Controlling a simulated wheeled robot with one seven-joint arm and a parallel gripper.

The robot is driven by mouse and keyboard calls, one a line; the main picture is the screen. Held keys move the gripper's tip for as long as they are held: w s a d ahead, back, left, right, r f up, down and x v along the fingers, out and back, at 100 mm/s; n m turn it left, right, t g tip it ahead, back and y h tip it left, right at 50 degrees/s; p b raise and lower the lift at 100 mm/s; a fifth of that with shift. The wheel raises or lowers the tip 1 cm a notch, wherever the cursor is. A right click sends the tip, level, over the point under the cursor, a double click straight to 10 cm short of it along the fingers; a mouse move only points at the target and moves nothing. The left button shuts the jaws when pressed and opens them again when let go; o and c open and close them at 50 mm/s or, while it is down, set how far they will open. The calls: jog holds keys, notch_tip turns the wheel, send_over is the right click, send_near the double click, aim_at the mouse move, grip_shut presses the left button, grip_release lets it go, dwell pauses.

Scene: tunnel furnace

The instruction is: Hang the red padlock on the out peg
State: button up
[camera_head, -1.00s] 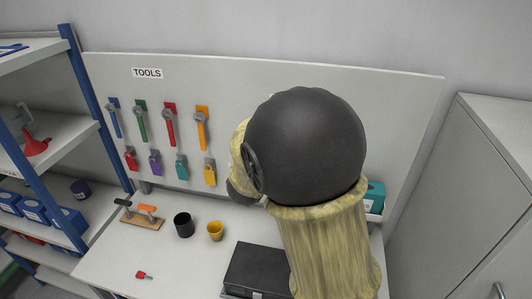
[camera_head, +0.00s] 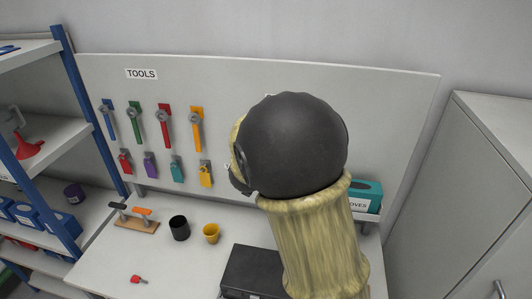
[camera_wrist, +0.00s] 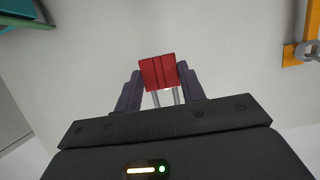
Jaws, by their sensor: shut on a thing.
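The red padlock (camera_wrist: 158,72) is between the two fingers of my gripper (camera_wrist: 160,88) in the wrist view. Its red body is at the fingertips and its grey shackle points back toward the palm. My gripper is shut on it, in front of the pale board. In the head view my own arm covers the gripper and the padlock. I cannot make out the out peg in either view; part of the board is hidden behind my arm.
The tool board (camera_head: 390,100) carries coloured wrenches above a row of small coloured hanging items. The bench (camera_head: 190,275) below holds a black cup (camera_head: 179,228), a yellow cup (camera_head: 211,233), a black case (camera_head: 250,268) and a small red object (camera_head: 138,279). A teal box (camera_head: 366,193) stands at right.

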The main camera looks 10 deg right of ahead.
jog(key=shift+r+b+x, duration=0.15)
jog(key=shift+b+x, duration=0.1)
jog(key=shift+x, duration=0.6)
jog(key=shift+r+b+x, duration=0.2)
jog(key=shift+x, duration=0.7)
jog(key=shift+w+d, duration=0.1)
jog(key=shift+w+d+p, duration=0.2)
jog(key=shift+w+d, duration=0.1)
jog(key=shift+w, duration=0.45)
jog(key=shift+w+d+p, duration=0.2)
jog(key=shift+w+d, duration=0.15)
jog(key=shift+w, duration=0.45)
jog(key=shift+w+d+p, duration=0.2)
jog(key=shift+w+d, duration=0.1)
jog(key=shift+w, duration=0.45)
jog(key=shift+f, duration=0.3)
dwell(0.4)
dwell(0.3)
jog(key=o, duration=1.6)
jog(key=shift+c, duration=0.2)
jog(key=shift+s, duration=0.1)
jog(key=s+a, duration=0.3)
jog(key=s, duration=0.6)
jog(key=shift+a+p, duration=0.3)
jog(key=shift+a, duration=0.1)
